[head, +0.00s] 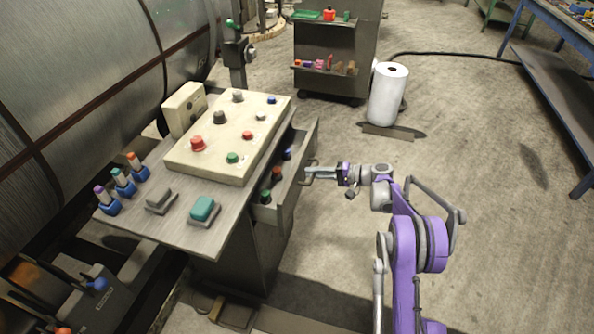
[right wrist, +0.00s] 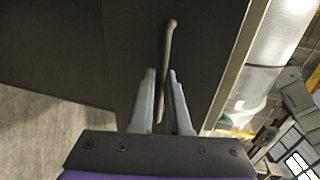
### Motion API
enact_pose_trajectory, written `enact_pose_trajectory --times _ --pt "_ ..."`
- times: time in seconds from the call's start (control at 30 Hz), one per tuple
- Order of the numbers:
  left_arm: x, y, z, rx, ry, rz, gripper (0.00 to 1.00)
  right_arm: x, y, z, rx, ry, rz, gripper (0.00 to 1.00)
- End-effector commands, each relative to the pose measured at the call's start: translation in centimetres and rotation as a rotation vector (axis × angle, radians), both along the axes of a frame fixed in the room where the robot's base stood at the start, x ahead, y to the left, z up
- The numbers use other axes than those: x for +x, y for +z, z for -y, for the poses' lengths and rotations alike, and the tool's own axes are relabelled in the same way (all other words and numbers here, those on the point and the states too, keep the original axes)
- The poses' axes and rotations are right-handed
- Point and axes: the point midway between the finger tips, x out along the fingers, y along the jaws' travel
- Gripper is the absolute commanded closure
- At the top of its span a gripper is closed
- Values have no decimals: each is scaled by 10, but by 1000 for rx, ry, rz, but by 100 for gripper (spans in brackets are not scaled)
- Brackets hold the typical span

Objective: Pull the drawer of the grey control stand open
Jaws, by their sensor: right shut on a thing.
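The grey control stand (head: 235,255) stands left of centre in the head view, with a sloping top full of buttons. Its drawer (head: 283,203) is pulled partly out on the right side, and several small coloured items show inside. My right gripper (head: 312,173) is at the drawer's outer face, shut on the drawer handle. In the right wrist view the handle (right wrist: 167,48) is a thin bar running between the two fingers (right wrist: 162,105), in front of the dark drawer front (right wrist: 130,50). My left gripper is not in view.
A white roll (head: 387,95) stands on the floor beyond my right arm. A dark cart (head: 325,60) with small items is at the back. A blue-legged table (head: 560,95) is at the far right. The floor right of the drawer is clear.

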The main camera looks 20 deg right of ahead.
Motion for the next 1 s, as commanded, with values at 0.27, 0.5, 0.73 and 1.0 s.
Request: enact_pose_trajectory --times 0.27,0.5,0.73,1.0 --pt "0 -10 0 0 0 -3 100 -41 -1 62 -1 -3 0 100" --pt "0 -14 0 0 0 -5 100 -67 -1 99 -1 -1 0 100" --pt "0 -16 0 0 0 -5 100 -79 0 117 0 0 0 100" --pt "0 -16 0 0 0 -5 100 -82 0 121 0 1 0 100"
